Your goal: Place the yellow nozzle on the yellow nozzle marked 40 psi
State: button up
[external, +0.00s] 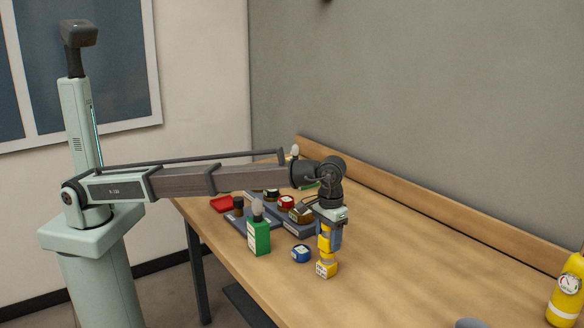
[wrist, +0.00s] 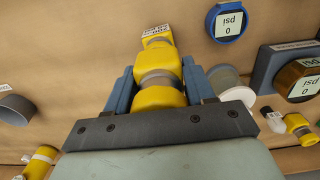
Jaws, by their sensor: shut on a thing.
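My gripper (wrist: 158,85) is shut on a yellow nozzle (wrist: 155,96), with its blue fingers on both sides. In the external view, my gripper (external: 328,238) points down over the table, and the yellow nozzle (external: 325,247) hangs upright below it. A yellow block with a white label (external: 326,270) is at the lower end, at table level; it also shows in the wrist view (wrist: 156,36). I cannot tell whether this block is part of the held nozzle or a separate piece under it. Its label is too small to read, and no 40 psi marking is legible.
A blue gauge (external: 301,253) reading 0 psi lies left of my gripper.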

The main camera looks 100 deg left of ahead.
jog(key=shift+f, duration=0.1)
jog(key=o, duration=1.2)
notch_tip(320, 180, up, 12)
jog(key=shift+r, duration=0.2)
